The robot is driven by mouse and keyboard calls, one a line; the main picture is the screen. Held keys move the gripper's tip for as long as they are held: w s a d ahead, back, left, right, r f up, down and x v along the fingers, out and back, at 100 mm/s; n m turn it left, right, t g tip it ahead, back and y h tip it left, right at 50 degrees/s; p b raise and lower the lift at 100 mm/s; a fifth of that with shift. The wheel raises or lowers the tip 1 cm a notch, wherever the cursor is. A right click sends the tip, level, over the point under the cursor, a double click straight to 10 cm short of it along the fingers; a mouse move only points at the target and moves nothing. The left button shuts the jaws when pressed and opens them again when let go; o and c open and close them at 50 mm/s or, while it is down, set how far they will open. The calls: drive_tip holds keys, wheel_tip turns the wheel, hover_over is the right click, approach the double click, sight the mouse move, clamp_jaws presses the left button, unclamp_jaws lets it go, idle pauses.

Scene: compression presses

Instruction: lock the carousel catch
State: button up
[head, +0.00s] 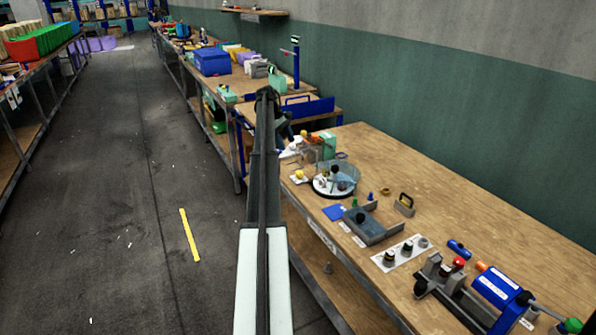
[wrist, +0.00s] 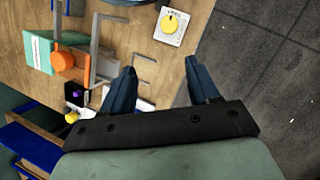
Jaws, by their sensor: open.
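The carousel (head: 349,182) is a round dark-based disc with a pale, see-through upper part and a black knob. It stands near the left end of the wooden bench in the head view. I cannot make out its catch. My gripper (wrist: 160,66) is open and empty in the wrist view, its two dark blue fingers spread above the bench edge. A white plate with a yellow dial (wrist: 170,27) lies beyond the fingertips; the yellow dial (head: 299,175) also shows in the head view, left of the carousel. In the head view my arm largely hides the gripper.
In the head view, a grey fixture (head: 372,231), a white plate with knobs (head: 405,253) and a blue press (head: 497,287) stand nearer. The back right of the bench is clear.

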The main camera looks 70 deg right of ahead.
sight(299, 172)
drive_tip(key=s+f+n, duration=0.1)
drive_tip(key=s+f, duration=0.1)
drive_tip(key=f, duration=0.2)
drive_tip(key=s+a+f+n, duration=0.1)
drive_tip(key=s+f, duration=0.1)
drive_tip(key=f, duration=0.2)
drive_tip(key=s+f+n, duration=0.1)
drive_tip(key=f, duration=0.3)
drive_tip(key=shift+s+a+f+n+y, duration=0.25)
drive_tip(key=shift+s+f+n+y, duration=0.05)
drive_tip(key=shift+s+f+y, duration=0.1)
drive_tip(key=shift+c, duration=0.3)
drive_tip(key=shift+r, duration=0.1)
drive_tip(key=c, duration=1)
